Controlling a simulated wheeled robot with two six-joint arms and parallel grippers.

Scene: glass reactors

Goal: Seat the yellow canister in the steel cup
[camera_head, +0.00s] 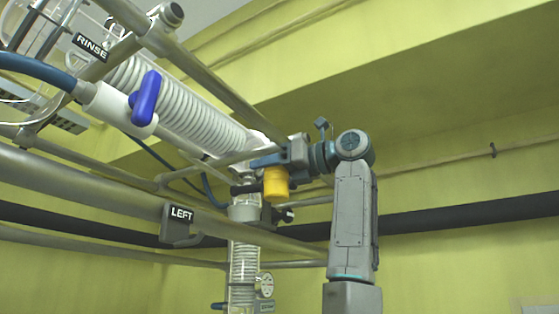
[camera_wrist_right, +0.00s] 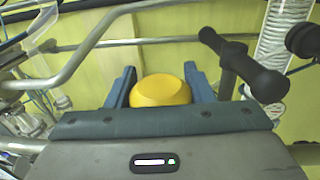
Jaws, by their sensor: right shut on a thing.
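The yellow canister (camera_head: 275,184) hangs upright in my right gripper (camera_head: 264,170), high up beside the glass column. In the right wrist view the canister's rounded yellow end (camera_wrist_right: 160,90) sits between the two blue fingers of my right gripper (camera_wrist_right: 158,78), which is shut on it. I cannot make out the steel cup for certain in either view. A grey collar-like piece (camera_head: 243,208) stands just left of and below the canister, and I cannot tell whether it is the cup. My left gripper is not in view.
Steel frame rails (camera_head: 100,195) run across the left, with a LEFT sign (camera_head: 181,214). A coiled glass condenser (camera_head: 185,100) and blue-handled valve (camera_head: 146,98) are upper left. In the wrist view, a black handle (camera_wrist_right: 245,65) stands close right of the fingers. Right of my arm looks open.

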